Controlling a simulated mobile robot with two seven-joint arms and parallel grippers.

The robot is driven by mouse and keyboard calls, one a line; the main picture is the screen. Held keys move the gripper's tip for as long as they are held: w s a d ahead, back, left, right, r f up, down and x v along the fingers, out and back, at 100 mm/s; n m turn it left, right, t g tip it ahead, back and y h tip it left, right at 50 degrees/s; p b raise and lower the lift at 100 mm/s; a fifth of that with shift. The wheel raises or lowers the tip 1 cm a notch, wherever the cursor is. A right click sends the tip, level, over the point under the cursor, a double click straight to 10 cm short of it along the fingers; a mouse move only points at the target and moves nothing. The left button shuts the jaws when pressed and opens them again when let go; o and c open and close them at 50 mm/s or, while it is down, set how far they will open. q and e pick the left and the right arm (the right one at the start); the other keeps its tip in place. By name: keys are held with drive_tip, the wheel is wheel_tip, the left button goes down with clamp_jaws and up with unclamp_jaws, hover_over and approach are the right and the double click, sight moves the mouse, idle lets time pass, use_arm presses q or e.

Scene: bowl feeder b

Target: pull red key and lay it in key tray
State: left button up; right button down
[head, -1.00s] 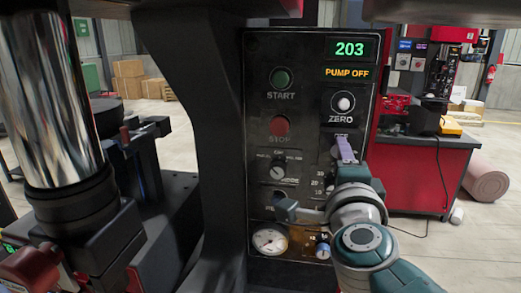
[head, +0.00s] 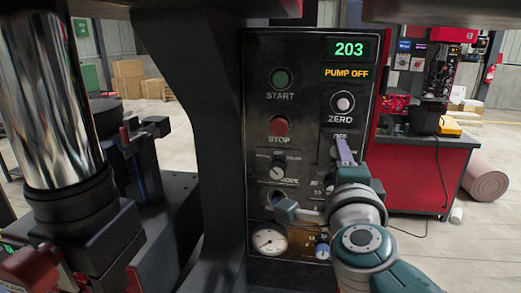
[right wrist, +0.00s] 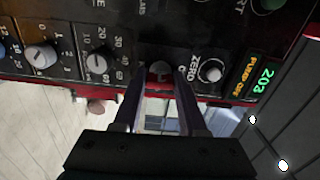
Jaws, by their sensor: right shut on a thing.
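My right gripper (head: 343,150) is in front of the black control panel (head: 311,100), just below the OFF label. In the right wrist view its two dark fingers (right wrist: 160,80) stand on either side of a round grey piece (right wrist: 160,70) on the panel, which looks like a switch or lock. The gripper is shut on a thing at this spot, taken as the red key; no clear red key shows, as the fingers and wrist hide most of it. I see no key tray in either view. My left gripper is not in view.
The panel carries a green START button (head: 281,79), a red STOP button (head: 279,126), a ZERO knob (head: 343,102) and a gauge (head: 269,241). A thick dark column stands left of it.

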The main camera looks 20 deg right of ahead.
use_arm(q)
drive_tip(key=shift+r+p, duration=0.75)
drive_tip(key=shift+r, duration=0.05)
use_arm(e)
drive_tip(key=shift+v, duration=3)
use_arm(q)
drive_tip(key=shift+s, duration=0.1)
